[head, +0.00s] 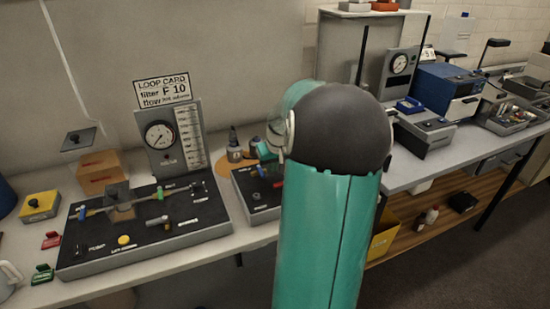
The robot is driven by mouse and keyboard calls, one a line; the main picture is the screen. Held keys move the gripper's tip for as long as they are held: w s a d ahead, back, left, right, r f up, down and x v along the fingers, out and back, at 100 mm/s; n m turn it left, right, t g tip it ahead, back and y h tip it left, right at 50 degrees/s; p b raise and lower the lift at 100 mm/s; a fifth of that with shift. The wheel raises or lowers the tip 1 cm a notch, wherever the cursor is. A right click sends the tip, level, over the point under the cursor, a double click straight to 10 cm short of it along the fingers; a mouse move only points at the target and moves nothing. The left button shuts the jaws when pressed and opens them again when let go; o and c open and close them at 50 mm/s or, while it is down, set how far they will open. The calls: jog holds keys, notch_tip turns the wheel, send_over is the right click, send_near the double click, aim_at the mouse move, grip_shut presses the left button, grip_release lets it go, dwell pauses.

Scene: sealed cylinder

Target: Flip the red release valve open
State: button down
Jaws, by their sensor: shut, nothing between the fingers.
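My teal and dark grey arm fills the middle of the head view, and my gripper's fingers do not show; they may be hidden behind the arm. A small dark panel (257,212) on the bench is partly covered by my arm. A small red part (278,184) shows at the arm's left edge above this panel. I cannot tell whether it is the release valve's handle or which way it is turned. A blue knob (261,171) sits on the same panel.
Left on the bench stands a larger dark panel (150,228) with a gauge (159,135), tubing and a yellow button. Beside it are a yellow box (40,206) and a cardboard box (100,170). A dark bottle (234,148) stands behind the small panel. Blue equipment (446,90) is at right.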

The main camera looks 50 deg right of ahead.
jog(key=shift+x, duration=0.75)
jog(key=shift+s+a+r, duration=0.15)
jog(key=shift+s+a, duration=0.2)
jog(key=shift+s, duration=0.25)
jog(key=shift+s+a+r, duration=0.1)
jog(key=shift+s+a, duration=0.3)
jog(key=shift+s, duration=0.2)
jog(key=shift+s+a+f, duration=0.15)
jog(key=shift+s+a, duration=0.05)
jog(key=shift+s, duration=0.2)
jog(key=shift+s+a, duration=0.2)
